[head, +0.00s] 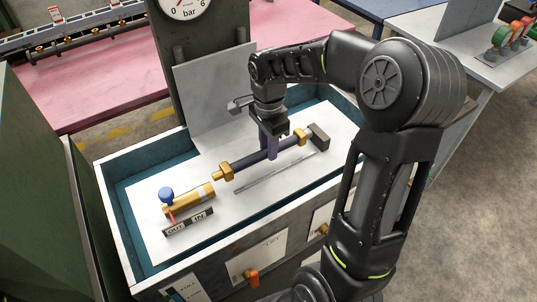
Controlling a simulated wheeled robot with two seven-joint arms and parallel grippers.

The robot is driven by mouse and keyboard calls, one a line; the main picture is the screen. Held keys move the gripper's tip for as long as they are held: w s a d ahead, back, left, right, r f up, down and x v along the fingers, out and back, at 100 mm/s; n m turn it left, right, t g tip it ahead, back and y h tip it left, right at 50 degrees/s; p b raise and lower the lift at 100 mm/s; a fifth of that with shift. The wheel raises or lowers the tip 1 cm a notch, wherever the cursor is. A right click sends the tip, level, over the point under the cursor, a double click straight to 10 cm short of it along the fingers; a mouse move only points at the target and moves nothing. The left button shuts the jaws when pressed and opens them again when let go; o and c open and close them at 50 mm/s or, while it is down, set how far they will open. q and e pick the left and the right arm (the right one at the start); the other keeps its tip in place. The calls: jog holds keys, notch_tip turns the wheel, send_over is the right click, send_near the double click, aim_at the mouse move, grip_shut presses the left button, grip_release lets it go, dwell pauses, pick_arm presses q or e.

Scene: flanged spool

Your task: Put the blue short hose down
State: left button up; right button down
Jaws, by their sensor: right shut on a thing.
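The blue short hose (247,161) is a dark blue tube with a brass nut (227,172) near its left end and another brass nut (301,137) near its right end. It lies slantwise over the white panel of the tray. My right gripper (271,147) points down and is shut on the hose near its middle. The fingers hide part of the tube. Whether the hose touches the panel is hard to tell. My left gripper is not in view.
A brass cylinder (188,202) with a blue knob (166,194) stands left of the hose, behind an OUT/IN label (188,222). A dark block (319,136) sits at the hose's right end. The teal-walled tray (116,205) surrounds the panel. A pressure gauge (189,6) stands behind.

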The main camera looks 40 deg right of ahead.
jog(key=shift+f, duration=1.85)
jog(key=shift+f, duration=0.1)
jog(key=c, duration=1.2)
grip_release()
jog(key=shift+o, duration=0.2)
jog(key=shift+w+r, duration=0.1)
jog(key=shift+r, duration=0.45)
notch_tip(320, 180, up, 11)
jog(key=shift+r+b, duration=0.1)
jog(key=shift+b, duration=0.2)
